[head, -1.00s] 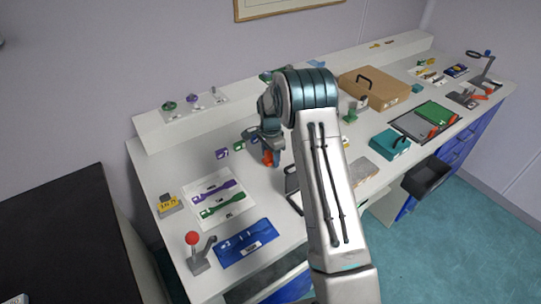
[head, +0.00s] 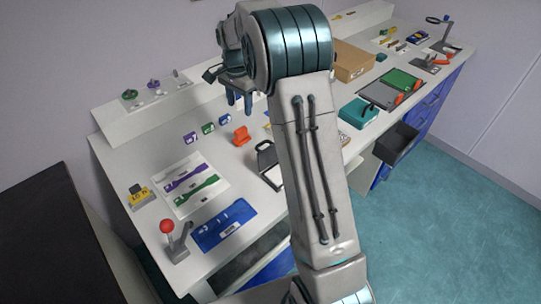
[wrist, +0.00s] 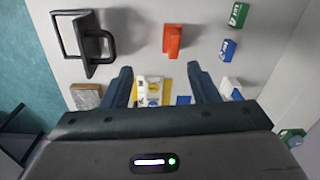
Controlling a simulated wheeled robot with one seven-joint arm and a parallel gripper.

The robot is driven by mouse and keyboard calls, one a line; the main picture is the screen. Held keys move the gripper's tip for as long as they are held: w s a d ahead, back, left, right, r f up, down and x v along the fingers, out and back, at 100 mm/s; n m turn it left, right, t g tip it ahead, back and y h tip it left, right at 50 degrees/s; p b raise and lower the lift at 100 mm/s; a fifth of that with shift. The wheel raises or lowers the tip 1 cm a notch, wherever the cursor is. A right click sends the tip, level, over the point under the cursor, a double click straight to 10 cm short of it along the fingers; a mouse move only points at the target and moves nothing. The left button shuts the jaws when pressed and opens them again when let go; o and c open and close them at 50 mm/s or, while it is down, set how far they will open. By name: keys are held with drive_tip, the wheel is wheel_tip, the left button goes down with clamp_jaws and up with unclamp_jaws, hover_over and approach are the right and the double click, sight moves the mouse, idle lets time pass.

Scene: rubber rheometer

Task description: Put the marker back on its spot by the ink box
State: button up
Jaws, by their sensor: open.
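My gripper (head: 240,107) is open and raised above the bench. In the wrist view its two fingers (wrist: 160,68) are apart with nothing held between them. Beyond them lies a white and yellow card with blue patches (wrist: 152,91). An orange object (head: 240,136) stands on the bench, apart from the fingers; it also shows in the wrist view (wrist: 173,41). Near it are small purple (head: 190,138), green (head: 208,128) and blue (head: 224,119) labelled blocks. I cannot tell which of these things is the marker or the ink box. My arm hides part of the bench.
A black-handled frame (head: 268,165) stands near the orange object. A cardboard box (head: 353,60) and teal box (head: 357,112) are right.

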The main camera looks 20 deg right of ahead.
drive_tip(key=s+r+n+t, duration=0.1)
drive_tip(key=s+r+n, duration=0.35)
drive_tip(key=s, duration=0.75)
drive_tip(key=s+r+n+t, duration=0.1)
drive_tip(key=s+r+n, duration=0.35)
drive_tip(key=s, duration=0.75)
drive_tip(key=s+f+n+t, duration=0.1)
drive_tip(key=s+f+n, duration=0.1)
drive_tip(key=s, duration=0.7)
drive_tip(key=shift+s+f+n, duration=0.3)
drive_tip(key=shift+s+n, duration=0.1)
drive_tip(key=shift+n, duration=0.2)
